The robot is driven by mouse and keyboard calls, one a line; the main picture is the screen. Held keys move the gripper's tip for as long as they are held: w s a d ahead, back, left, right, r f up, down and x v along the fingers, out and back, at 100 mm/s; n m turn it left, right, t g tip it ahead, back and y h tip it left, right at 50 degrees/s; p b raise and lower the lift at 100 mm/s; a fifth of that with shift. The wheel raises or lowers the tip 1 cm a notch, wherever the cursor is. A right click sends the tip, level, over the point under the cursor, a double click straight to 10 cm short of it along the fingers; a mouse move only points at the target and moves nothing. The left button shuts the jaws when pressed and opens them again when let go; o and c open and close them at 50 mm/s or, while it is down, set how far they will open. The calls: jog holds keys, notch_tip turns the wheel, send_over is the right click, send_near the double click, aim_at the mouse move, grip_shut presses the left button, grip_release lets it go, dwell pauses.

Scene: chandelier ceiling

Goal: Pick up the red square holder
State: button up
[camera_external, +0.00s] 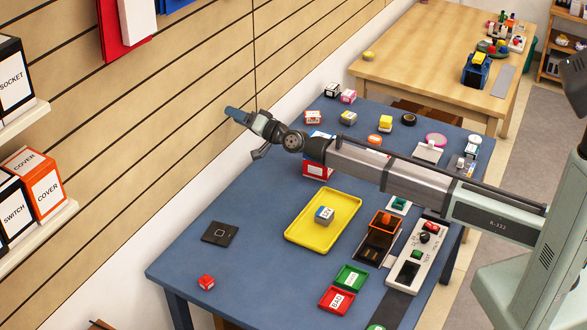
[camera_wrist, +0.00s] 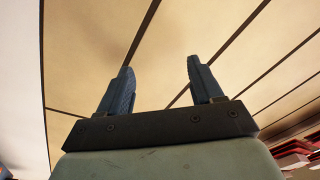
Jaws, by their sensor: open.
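A small red square tray (camera_external: 337,300) with a white label lies near the front of the blue table in the external view. My gripper (camera_external: 238,116) is high up by the slatted wall, far to the upper left of the red tray. In the wrist view my gripper (camera_wrist: 160,66) is open and empty, with both fingers apart against the panelled wall. The red tray cannot be made out in the wrist view.
A yellow tray (camera_external: 298,238) holds a small block. A switch panel (camera_external: 416,253) and an orange-and-black box (camera_external: 381,240) stand right of the yellow tray. The table's front left is mostly clear.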

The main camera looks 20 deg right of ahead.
jog(key=s+a+n+g, duration=0.2)
jog(key=s+a, duration=0.3)
jog(key=s+a+n+g+y, duration=0.1)
jog(key=s+a+n+g, duration=0.1)
jog(key=s+a, duration=0.3)
jog(key=s+a+f+n+g, duration=0.1)
jog(key=s+a+n, duration=0.1)
jog(key=s+a, duration=0.3)
jog(key=shift+s+f+g+y, duration=0.1)
jog(key=shift+s+g+y, duration=0.2)
jog(key=shift+g, duration=0.1)
jog(key=s+a+f+n+g+h, duration=0.25)
jog(key=s+a+n+g, duration=0.4)
jog(key=s, duration=0.75)
jog(key=n+g+h, duration=0.2)
jog(key=n+h, duration=1.1)
jog(key=n, duration=0.1)
send_over(205, 275)
jog(key=shift+m+t+y, duration=0.25)
jog(key=f, duration=0.8)
jog(key=s+f, duration=0.1)
jog(key=f, duration=0.3)
jog(key=shift+d+f, duration=0.1)
jog(key=shift+w+f, duration=0.25)
jog(key=shift+f, duration=1.1)
jog(key=shift+w+f, duration=0.2)
jog(key=shift+f, duration=1.15)
